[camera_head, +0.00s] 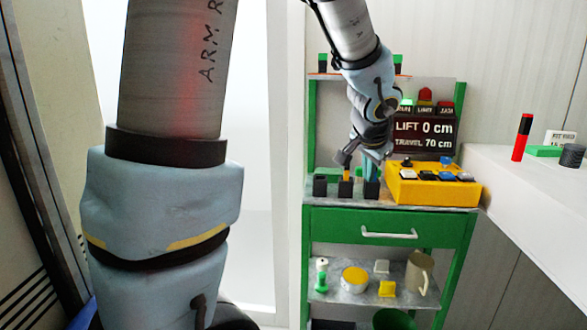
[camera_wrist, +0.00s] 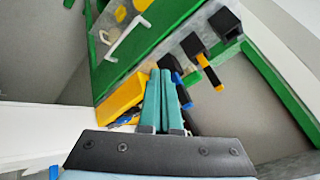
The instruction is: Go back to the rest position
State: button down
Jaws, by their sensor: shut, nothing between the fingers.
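My gripper (camera_head: 370,178) is above the upper top of the green cart, by the right-hand black holder. In the wrist view its two teal fingers (camera_wrist: 166,78) are together with nothing seen between them. Several black holders stand in a row, among them the left one (camera_head: 320,187) and the middle one (camera_head: 346,189). An orange and black item (camera_wrist: 209,72) stands at the middle holder. A blue item (camera_wrist: 178,78) shows beside the fingertips. My arm hides part of the cart top.
A yellow control box (camera_head: 433,188) with buttons stands right of my gripper. The green cart (camera_head: 455,228) has a drawer and a lower shelf with a mug (camera_head: 418,272). A dark sign (camera_head: 425,135) stands behind. A white counter (camera_head: 530,185) is at right.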

jog(key=s+a+f+n+g+y+p, duration=0.1)
jog(key=s+a+f+n, duration=0.3)
jog(key=a, duration=0.8)
jog(key=s+a+f+n+g+y+p, duration=0.1)
jog(key=s+a+f+n+g, duration=0.3)
jog(key=a, duration=0.7)
jog(key=s+n, duration=0.2)
jog(key=s, duration=0.2)
jog(key=shift+a, duration=0.35)
jog(key=shift+w, duration=0.1)
